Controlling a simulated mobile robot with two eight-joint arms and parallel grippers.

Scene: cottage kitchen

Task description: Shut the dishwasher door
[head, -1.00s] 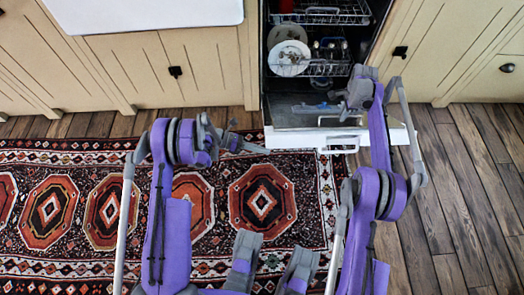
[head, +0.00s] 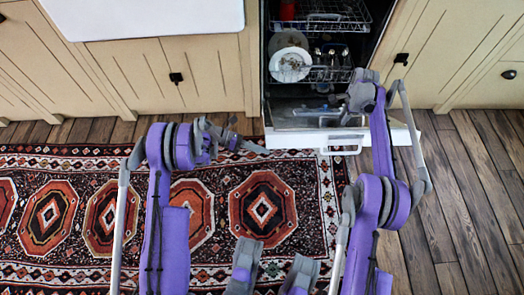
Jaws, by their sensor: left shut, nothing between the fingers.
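The dishwasher (head: 265,70) stands open in the head view, at the top right of centre. Its door (head: 292,116) is folded down toward me, and the white front edge with a handle (head: 340,145) reaches over the rug. My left gripper (head: 254,146) is shut and empty, just left of the door's front left corner; I cannot tell whether it touches. My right gripper (head: 326,112) is over the inner face of the door, and its fingers are too small to read. My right arm hides the right part of the door.
An upper rack (head: 335,22) and a lower rack (head: 330,74) sit inside the dishwasher, with plates (head: 290,64) and a red item (head: 287,9). Cream cabinets (head: 205,75) flank it. A patterned rug (head: 100,165) and wooden floor (head: 465,190) lie in front.

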